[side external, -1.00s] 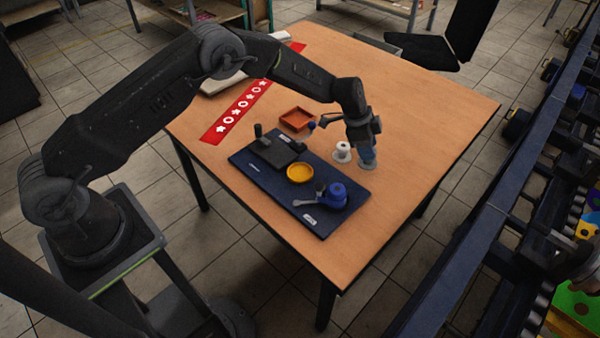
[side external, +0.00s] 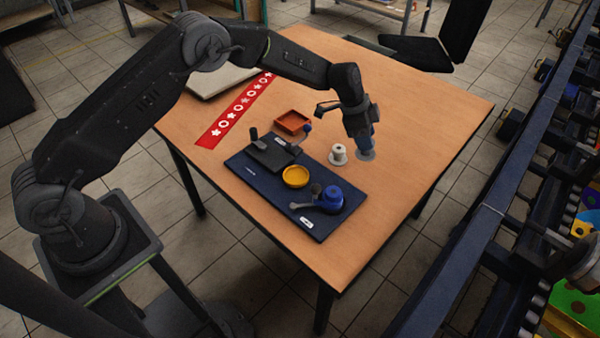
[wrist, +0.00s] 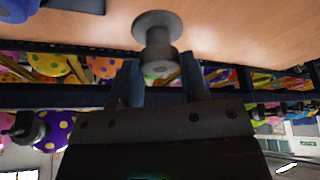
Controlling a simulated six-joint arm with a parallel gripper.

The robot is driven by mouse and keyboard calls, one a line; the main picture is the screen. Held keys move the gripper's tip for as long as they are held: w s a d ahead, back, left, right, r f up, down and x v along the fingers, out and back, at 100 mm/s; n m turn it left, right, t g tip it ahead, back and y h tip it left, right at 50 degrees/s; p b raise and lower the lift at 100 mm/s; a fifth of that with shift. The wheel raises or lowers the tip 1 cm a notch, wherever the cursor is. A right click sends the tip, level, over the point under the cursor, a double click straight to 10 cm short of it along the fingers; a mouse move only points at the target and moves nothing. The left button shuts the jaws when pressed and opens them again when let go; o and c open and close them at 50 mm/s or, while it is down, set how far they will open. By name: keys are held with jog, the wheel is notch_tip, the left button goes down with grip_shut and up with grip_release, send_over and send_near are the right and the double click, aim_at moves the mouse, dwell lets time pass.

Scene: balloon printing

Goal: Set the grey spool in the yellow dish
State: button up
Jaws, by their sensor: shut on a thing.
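My gripper (side external: 364,136) is shut on the grey spool (side external: 366,155), whose wide round flange shows below the fingers. The spool appears held a little above the table, right of a pale spool. In the wrist view, the grey spool (wrist: 157,38) sits between my two fingertips, its flange pointing away from the gripper. The yellow dish (side external: 295,177) is round and shallow and looks empty. It sits on the dark blue mat, left of and nearer the camera than my gripper.
A pale spool (side external: 338,153) stands upright on the table close to my gripper. The blue mat (side external: 262,197) also carries a dark block with a knob (side external: 271,152) and a blue pot-like object (side external: 331,197). An orange tray (side external: 292,122) lies behind. The table's right side is clear.

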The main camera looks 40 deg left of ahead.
jog(key=s+a+r+m+g, duration=0.15)
jog(key=s+a+m, duration=0.45)
jog(key=s+a, duration=0.65)
jog(key=shift+g+h, duration=0.3)
jog(key=shift+g, duration=0.15)
jog(key=shift+s+d+f, duration=0.2)
jog(key=shift+s+f, duration=0.1)
jog(key=shift+f, duration=0.55)
jog(key=shift+s+d+f, duration=0.25)
jog(key=shift+s+f, duration=0.05)
jog(key=shift+f, duration=0.5)
jog(key=shift+s+d+f, duration=0.2)
jog(key=shift+s+f, duration=0.1)
jog(key=shift+f, duration=0.55)
jog(key=shift+f, duration=1.05)
jog(key=o, duration=0.9)
jog(key=shift+c, duration=0.2)
jog(key=shift+r, duration=0.1)
